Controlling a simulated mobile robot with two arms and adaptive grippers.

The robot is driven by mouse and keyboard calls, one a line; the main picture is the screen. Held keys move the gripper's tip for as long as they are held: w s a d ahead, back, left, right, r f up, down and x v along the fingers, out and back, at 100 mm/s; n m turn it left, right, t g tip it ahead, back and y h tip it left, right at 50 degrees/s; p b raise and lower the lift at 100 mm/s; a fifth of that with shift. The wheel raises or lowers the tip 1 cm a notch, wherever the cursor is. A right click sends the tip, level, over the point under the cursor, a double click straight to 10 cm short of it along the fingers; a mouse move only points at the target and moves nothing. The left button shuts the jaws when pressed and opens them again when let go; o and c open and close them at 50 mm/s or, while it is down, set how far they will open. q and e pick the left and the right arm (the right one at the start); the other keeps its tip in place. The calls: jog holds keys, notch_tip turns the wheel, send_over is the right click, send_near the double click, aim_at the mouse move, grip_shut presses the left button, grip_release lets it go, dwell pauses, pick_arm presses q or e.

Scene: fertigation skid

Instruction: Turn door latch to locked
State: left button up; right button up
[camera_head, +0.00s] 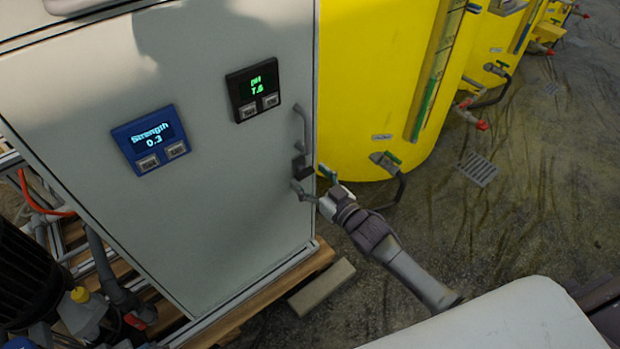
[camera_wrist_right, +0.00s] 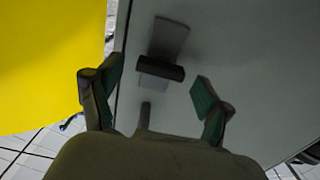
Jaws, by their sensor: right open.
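The grey cabinet door (camera_head: 220,200) fills the left of the head view. Its dark latch (camera_head: 301,168) sits near the door's right edge, just below a grey bar handle (camera_head: 302,128). In the right wrist view the latch (camera_wrist_right: 160,69) is a dark bar lying crosswise, slightly tilted, over a grey plate (camera_wrist_right: 171,38). My right gripper (camera_head: 308,183) is just below and in front of the latch. In the wrist view its fingers are spread apart, one on each side of the latch, with a gap to it. My left gripper is not in view.
A blue Strength display (camera_head: 150,139) and a black pH display (camera_head: 253,91) are on the door. Yellow tanks (camera_head: 370,80) with valves and hoses stand right of the cabinet. A wooden pallet (camera_head: 275,285) lies under it. The floor (camera_head: 530,200) at right is mostly open.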

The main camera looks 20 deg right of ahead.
jog(key=shift+w, duration=0.15)
jog(key=shift+c, duration=0.3)
jog(key=c, duration=1.1)
